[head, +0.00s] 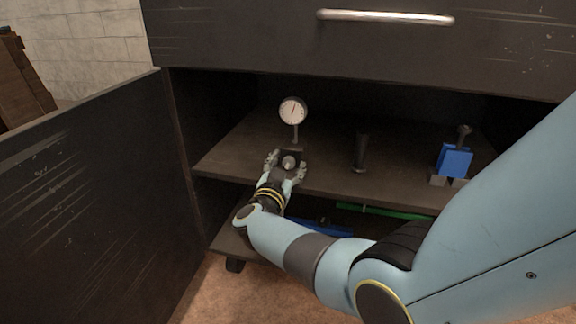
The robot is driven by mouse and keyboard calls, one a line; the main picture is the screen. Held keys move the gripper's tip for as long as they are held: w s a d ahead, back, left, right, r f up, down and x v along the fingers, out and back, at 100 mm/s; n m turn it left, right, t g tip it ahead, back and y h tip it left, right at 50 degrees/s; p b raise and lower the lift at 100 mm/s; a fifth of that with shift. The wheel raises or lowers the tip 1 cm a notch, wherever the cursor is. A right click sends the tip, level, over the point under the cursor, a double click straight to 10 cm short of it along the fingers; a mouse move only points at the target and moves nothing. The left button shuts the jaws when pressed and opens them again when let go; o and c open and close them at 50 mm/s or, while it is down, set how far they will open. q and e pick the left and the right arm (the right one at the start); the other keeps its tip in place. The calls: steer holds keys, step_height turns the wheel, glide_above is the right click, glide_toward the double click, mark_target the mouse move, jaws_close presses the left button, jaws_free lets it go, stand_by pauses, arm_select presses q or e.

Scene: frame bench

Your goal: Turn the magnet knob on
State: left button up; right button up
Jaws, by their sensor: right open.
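The magnet base (291,150) is a small dark block on the cabinet's upper shelf, with a post rising from it to a round white dial gauge (293,111). A round grey knob (289,162) shows on the front of the base. My right gripper (287,163) is open, with one finger on each side of the knob. I cannot tell whether the fingers touch it. The knob's exact setting is too small to read. My left gripper is not in view.
On the shelf (225,158) stand a dark cylinder (361,152) and a blue block-shaped tool (454,160) to the right. A cabinet door (80,200) hangs open at left. A drawer with a metal handle (385,17) is above. Green (380,211) and blue (322,227) items lie below.

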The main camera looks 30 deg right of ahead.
jaws_close()
steer(key=m, duration=0.4)
stand_by(0.4)
jaws_free()
steer(key=v, duration=0.7)
steer(key=shift+s+a, duration=0.15)
steer(key=shift+s, duration=0.05)
